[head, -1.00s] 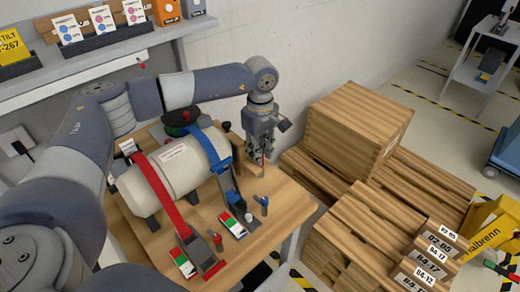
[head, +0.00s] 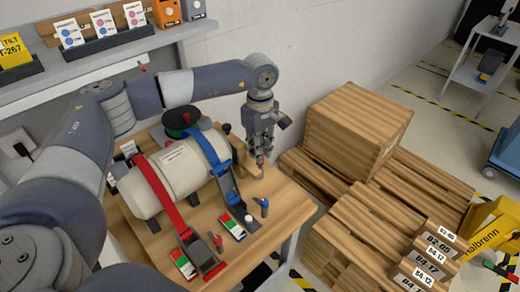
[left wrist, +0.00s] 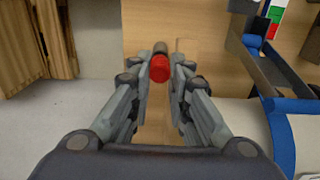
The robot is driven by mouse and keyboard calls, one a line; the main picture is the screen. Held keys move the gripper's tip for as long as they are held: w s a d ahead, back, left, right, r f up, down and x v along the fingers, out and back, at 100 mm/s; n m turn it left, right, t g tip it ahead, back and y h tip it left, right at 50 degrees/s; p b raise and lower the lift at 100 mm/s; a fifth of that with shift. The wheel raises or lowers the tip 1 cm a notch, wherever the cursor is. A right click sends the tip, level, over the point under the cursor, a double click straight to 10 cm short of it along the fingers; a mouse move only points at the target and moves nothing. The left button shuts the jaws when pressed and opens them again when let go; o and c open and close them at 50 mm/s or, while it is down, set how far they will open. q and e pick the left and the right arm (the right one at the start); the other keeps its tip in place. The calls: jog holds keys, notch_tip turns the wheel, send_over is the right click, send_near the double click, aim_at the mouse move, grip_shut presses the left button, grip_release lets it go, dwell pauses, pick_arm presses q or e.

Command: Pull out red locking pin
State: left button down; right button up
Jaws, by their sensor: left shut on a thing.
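The red locking pin (left wrist: 159,68) shows in the left wrist view as a rounded red head between my left fingertips. In that view my left gripper (left wrist: 160,72) is shut on it, one finger on each side. In the head view my left gripper (head: 261,157) points down over the right back edge of the wooden table, by a wooden block (head: 271,182). The fingers mostly hide the pin there. I cannot tell how deep its lower part sits. My right gripper is not in view.
A pale cylinder (head: 160,180) lies on the wooden table (head: 245,265) under a red strap (head: 158,196) and a blue strap (head: 216,150). Small red and blue pieces lie near the table's front. A wooden crate (head: 350,125) and pallets (head: 365,235) stand right of the table.

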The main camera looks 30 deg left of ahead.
pick_arm(q)
jog(key=shift+r+p, duration=1.15)
jog(key=shift+r, duration=1.05)
